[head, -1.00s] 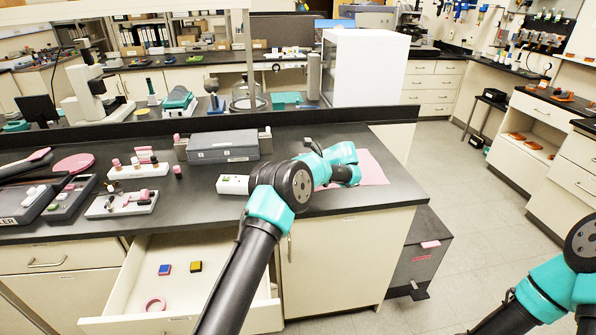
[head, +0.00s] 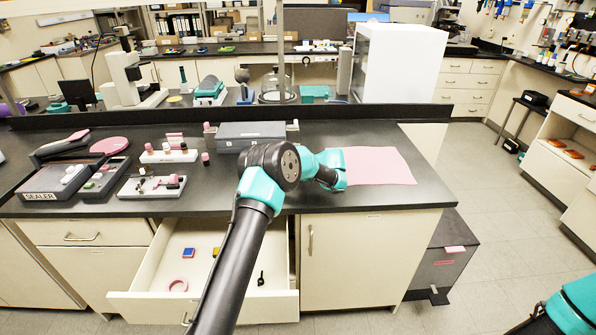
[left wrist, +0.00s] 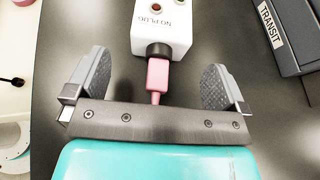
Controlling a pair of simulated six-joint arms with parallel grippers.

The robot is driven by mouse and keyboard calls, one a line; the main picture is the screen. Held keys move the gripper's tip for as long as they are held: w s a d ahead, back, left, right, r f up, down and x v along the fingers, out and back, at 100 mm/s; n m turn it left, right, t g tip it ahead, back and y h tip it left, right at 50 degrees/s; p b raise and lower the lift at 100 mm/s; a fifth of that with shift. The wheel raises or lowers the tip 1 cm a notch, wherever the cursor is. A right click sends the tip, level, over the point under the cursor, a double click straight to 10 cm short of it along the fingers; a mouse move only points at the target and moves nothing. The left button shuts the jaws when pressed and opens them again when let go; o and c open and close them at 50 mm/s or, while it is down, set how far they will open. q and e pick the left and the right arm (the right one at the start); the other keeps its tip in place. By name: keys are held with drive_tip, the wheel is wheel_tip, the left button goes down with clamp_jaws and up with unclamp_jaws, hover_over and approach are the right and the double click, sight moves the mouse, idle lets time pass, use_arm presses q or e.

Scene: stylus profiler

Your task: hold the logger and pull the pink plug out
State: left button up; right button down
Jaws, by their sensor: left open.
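My left gripper (left wrist: 155,82) is open, with one grey finger on each side of the plug and a gap to both. In the head view my left arm covers the logger and plug, and the left fingers cannot be made out. Only a part of my right arm shows at the lower right; its gripper is out of frame.
A grey case (head: 250,135) marked TRANSIT (left wrist: 292,35) stands behind the logger. A pink mat (head: 385,166) lies to the right on the dark bench (head: 340,203). Racks and a sealer (head: 50,186) stand at left. An open drawer (head: 210,308) juts out below.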

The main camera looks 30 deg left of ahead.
use_arm(q)
drive_tip(key=shift+x, duration=1.7)
drive_tip(key=shift+c, duration=0.4)
drive_tip(key=c, duration=1.6)
drive_tip(key=shift+o, duration=0.2)
drive_tip(key=shift+f, duration=0.1)
drive_tip(key=o, duration=1.6)
